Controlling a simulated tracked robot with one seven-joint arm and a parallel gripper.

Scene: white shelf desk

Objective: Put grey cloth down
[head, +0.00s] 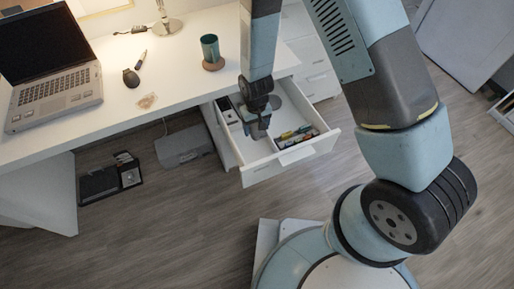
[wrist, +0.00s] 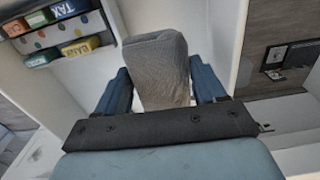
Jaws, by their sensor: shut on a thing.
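My gripper (head: 260,130) reaches down into the open drawer (head: 292,160) of the white desk. In the wrist view my gripper (wrist: 160,72) is shut on the grey cloth (wrist: 158,52), which sits folded between the two dark blue fingers and sticks out past their tips. The white inside of the drawer (wrist: 110,72) lies behind the cloth. I cannot tell whether the cloth touches the drawer floor. In the head view the cloth is hidden behind my gripper.
Small labelled boxes (wrist: 77,28) lie in the drawer beside the cloth; they also show in the head view (head: 296,136).

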